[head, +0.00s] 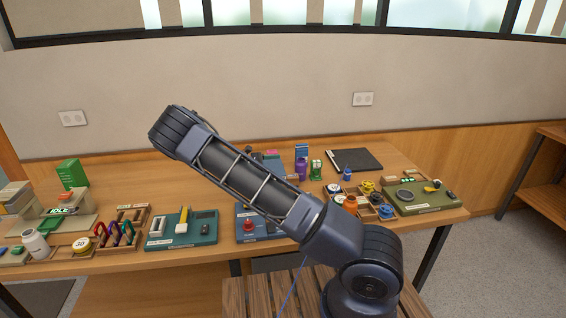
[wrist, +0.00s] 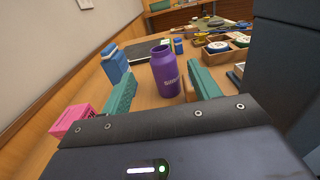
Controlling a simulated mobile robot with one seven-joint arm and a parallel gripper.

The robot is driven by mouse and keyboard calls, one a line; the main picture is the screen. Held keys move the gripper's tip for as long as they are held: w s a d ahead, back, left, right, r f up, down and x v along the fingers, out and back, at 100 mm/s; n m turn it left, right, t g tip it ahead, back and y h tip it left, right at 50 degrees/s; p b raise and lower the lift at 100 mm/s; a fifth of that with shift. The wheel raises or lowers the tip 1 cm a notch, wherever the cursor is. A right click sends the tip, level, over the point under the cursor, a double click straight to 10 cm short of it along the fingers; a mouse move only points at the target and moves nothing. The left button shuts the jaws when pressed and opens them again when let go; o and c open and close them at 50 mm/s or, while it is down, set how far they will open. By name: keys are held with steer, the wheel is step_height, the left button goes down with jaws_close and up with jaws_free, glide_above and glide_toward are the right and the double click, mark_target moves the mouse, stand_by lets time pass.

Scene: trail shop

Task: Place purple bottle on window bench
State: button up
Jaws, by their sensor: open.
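The purple bottle (wrist: 166,72) stands upright on the wooden table in the wrist view, its pale lettering facing me. It also shows in the head view (head: 300,170), just right of my arm. My gripper (wrist: 162,88) is open, with a green finger to each side of the bottle in the picture and a visible gap on the left. How deep the bottle sits between the fingers is unclear. In the head view my gripper is hidden behind my arm. A slatted wooden bench (head: 250,297) stands at the bottom of the head view; I cannot tell whether it is the window bench.
A dark flat mat (head: 355,160) lies behind. Several trays crowd the table's front. Windows run above the wall.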

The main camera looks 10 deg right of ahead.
mark_target(301, 159)
steer(key=shift+a, duration=0.2)
steer(key=shift+d+r, duration=0.1)
steer(key=shift+d+f+y, duration=0.1)
steer(key=shift+d+y, duration=0.45)
steer(key=shift+d, duration=1.45)
steer(key=shift+d+f+y, duration=0.15)
steer(key=shift+d+y, duration=0.45)
steer(key=shift+d, duration=1.35)
steer(key=shift+d+f+y, duration=0.1)
steer(key=shift+d+y, duration=0.45)
steer(key=shift+d, duration=1.45)
jaws_close()
